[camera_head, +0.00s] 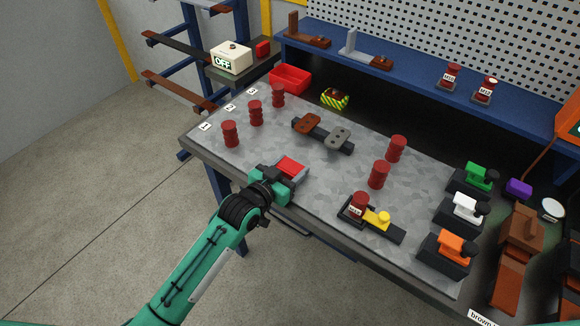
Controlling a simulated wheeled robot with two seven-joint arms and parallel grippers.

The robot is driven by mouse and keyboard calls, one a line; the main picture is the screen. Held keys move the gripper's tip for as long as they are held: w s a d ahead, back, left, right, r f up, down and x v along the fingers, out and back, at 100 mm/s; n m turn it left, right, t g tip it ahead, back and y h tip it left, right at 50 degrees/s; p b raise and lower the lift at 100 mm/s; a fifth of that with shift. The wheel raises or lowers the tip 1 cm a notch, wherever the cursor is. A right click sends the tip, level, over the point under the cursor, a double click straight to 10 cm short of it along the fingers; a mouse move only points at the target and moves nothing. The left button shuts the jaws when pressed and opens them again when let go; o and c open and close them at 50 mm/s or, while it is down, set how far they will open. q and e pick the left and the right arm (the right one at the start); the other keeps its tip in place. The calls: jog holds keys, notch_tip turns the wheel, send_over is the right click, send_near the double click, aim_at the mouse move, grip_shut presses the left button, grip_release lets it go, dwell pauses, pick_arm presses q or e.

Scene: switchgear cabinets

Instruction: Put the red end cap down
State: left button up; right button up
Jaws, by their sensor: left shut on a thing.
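The red end cap (291,166) is a flat red block near the front left edge of the grey table (330,185). My left gripper (281,177) is shut on it, with the green and dark jaws at its near side. The jaws partly hide the cap's near side. I cannot tell whether the cap touches the table top or is held just above it. My right gripper is not in view.
Red ribbed insulators (256,113) stand at the left by numbered labels; two more (379,174) stand right of centre. A dark bar fixture (323,134) lies behind the cap. A red bin (291,78) stands behind.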

pick_arm(q)
jog(key=o, duration=1)
jog(key=shift+o, duration=0.2)
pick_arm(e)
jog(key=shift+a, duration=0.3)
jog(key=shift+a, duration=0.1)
pick_arm(q)
jog(key=shift+r, duration=0.15)
jog(key=shift+s+a, duration=0.3)
jog(key=shift+s, duration=0.1)
jog(key=b+v, duration=0.1)
jog(key=v, duration=1)
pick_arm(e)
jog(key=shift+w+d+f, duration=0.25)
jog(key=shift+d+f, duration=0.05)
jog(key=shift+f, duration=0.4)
